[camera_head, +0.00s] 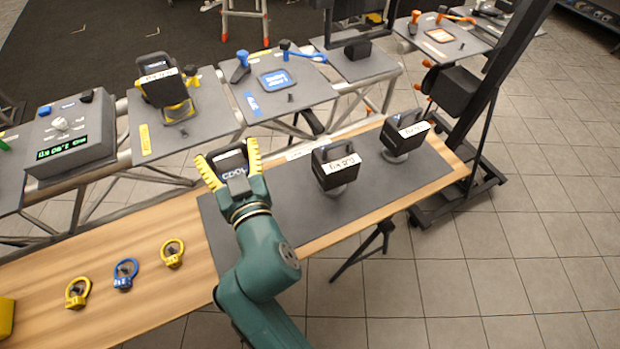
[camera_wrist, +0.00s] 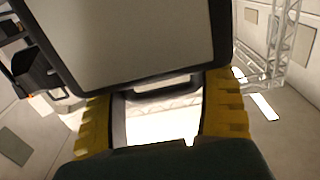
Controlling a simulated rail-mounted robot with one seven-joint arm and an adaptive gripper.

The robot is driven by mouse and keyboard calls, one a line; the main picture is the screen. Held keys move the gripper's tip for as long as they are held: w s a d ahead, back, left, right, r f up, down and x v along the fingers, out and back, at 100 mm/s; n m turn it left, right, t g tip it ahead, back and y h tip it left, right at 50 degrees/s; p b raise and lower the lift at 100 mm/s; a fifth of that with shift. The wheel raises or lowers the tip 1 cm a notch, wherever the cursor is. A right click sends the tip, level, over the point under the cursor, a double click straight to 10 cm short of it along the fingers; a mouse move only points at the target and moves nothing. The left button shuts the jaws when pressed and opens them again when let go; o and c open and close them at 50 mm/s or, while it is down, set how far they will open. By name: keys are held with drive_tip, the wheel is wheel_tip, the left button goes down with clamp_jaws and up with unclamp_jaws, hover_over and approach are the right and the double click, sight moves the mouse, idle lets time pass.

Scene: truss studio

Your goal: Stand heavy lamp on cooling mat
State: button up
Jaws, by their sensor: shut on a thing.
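My gripper (camera_head: 228,168), with yellow fingers, is over the left end of the dark grey mat (camera_head: 290,205) on the wooden bench. It is shut on a black lamp, whose pale panel and black frame (camera_wrist: 130,40) fill the top of the wrist view. The lamp's black handle (camera_wrist: 160,90) lies between the fingers. In the head view my gripper and arm hide most of this lamp, so I cannot tell whether its base touches the mat. Two other black lamps with white labels stand upright on the mat, one in the middle (camera_head: 335,167) and one at the right (camera_head: 404,131).
Another black lamp (camera_head: 160,78) with a yellow part stands on a grey plate behind the bench. Three eye rings, yellow (camera_head: 77,292), blue (camera_head: 124,273) and yellow (camera_head: 172,252), lie left of the mat. A grey control box (camera_head: 70,135) sits at the back left.

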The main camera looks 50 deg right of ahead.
wheel_tip(320, 180, down, 9)
drive_tip(key=b, duration=0.4)
drive_tip(key=shift+f+b, duration=0.1)
drive_tip(key=shift+b, duration=0.2)
drive_tip(key=o, duration=0.9)
drive_tip(key=shift+f, duration=0.4)
drive_tip(key=shift+o, duration=1)
drive_tip(key=v, duration=1.2)
drive_tip(key=a+r+n+t+y, duration=0.2)
drive_tip(key=r+y, duration=0.1)
drive_tip(key=r, duration=1.1)
drive_tip(key=s+a+r+n+t+y, duration=0.1)
drive_tip(key=a+r+t+y, duration=0.1)
drive_tip(key=r, duration=1.2)
drive_tip(key=shift+s+a+n+t+y, duration=0.15)
drive_tip(key=shift+a+n+t+y, duration=0.25)
drive_tip(key=shift+t, duration=0.2)
